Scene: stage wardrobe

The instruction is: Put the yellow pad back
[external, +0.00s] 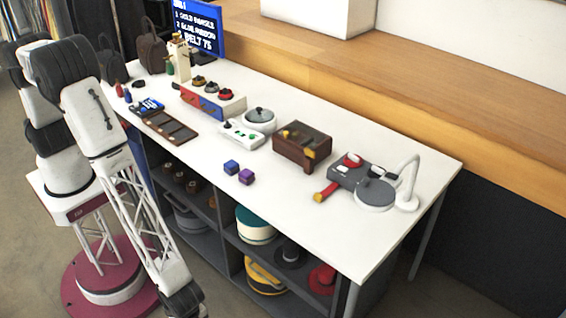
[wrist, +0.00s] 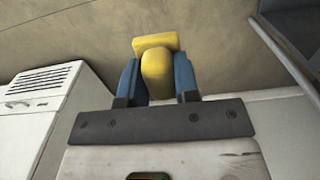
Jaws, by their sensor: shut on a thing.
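My gripper (wrist: 157,68) is shut on the yellow pad (wrist: 155,44) in the wrist view. The pad has a wide, flat end and a rounded part between the two blue fingers. Floor shows behind it. In the external view my arm reaches down in front of the table to the bottom edge of the picture. The fingers and pad are out of that view. The pad's own place cannot be told for certain.
Shelves below hold hats, including a yellow one (external: 264,278). The table's front middle is fairly clear.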

